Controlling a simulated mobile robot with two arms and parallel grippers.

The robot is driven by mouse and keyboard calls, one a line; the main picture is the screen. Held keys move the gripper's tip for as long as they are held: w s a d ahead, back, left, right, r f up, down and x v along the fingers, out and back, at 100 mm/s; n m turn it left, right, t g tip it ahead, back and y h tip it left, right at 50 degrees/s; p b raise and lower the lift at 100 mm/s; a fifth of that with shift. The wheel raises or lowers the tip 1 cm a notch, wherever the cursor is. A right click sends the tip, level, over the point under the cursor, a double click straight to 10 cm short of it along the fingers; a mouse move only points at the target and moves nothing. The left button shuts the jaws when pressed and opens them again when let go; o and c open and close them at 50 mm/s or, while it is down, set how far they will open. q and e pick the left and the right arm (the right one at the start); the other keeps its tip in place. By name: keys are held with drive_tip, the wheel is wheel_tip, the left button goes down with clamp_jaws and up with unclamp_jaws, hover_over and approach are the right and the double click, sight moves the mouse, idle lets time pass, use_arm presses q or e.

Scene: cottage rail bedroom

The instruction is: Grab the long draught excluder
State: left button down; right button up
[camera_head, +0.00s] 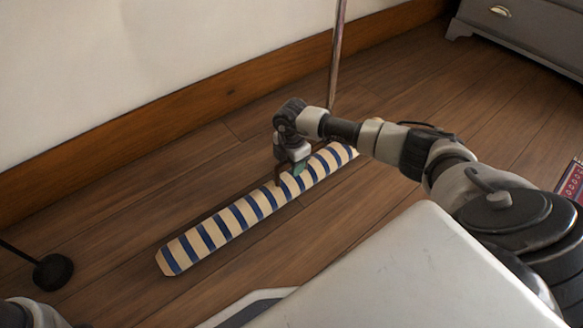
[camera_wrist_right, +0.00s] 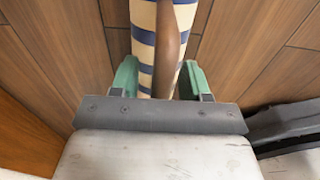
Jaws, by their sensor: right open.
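The long draught excluder (camera_head: 232,218), a stuffed tube with cream and blue stripes, lies on the wooden floor at a slant, its far end partly behind my right arm. My right gripper (camera_head: 293,178) is over its farther half, pointing down. In the right wrist view the excluder (camera_wrist_right: 144,52) runs between the two green fingers of the open gripper (camera_wrist_right: 160,80), one on each side. Whether they touch it I cannot tell. My left gripper is out of view.
A copper-coloured pole (camera_head: 338,50) rises behind my right arm. A black round base (camera_head: 53,272) stands at the left. A wooden skirting board (camera_head: 200,103) runs behind. A grey cabinet (camera_head: 530,32) and a red rug (camera_head: 573,182) are at the right.

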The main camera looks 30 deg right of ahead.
clamp_jaws()
idle(0.3)
idle(0.8)
idle(0.3)
drive_tip(key=shift+w+r, duration=0.1)
